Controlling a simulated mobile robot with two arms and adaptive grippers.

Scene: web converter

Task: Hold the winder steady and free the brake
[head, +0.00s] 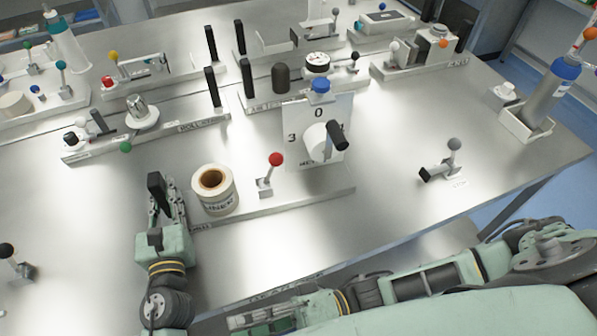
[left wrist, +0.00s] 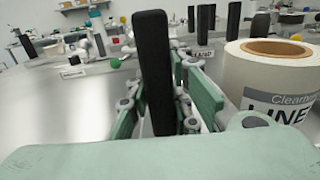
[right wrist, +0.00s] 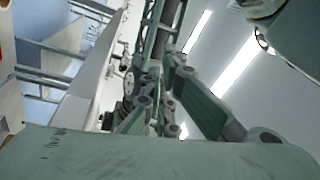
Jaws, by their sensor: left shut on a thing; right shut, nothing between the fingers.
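The winder is a low metal base (head: 300,203) near the table's front, with a white label roll (head: 214,190) standing on it. Beside the roll is a short lever with a red ball knob (head: 276,159). Behind the lever stands a white dial plate (head: 303,112) marked 0 and 3, with a black-gripped handle (head: 338,136) on a white hub. My left gripper (head: 158,196) is shut on a black upright handle (left wrist: 153,70) at the base's left end, beside the roll. My right gripper (head: 242,321) is shut and empty, low at the table's front edge, away from the winder.
Several other fixtures with black upright posts (head: 211,87) stand behind the winder. A lever with a grey ball knob (head: 453,144) stands to the right. Table around the grey-knobbed lever is clear.

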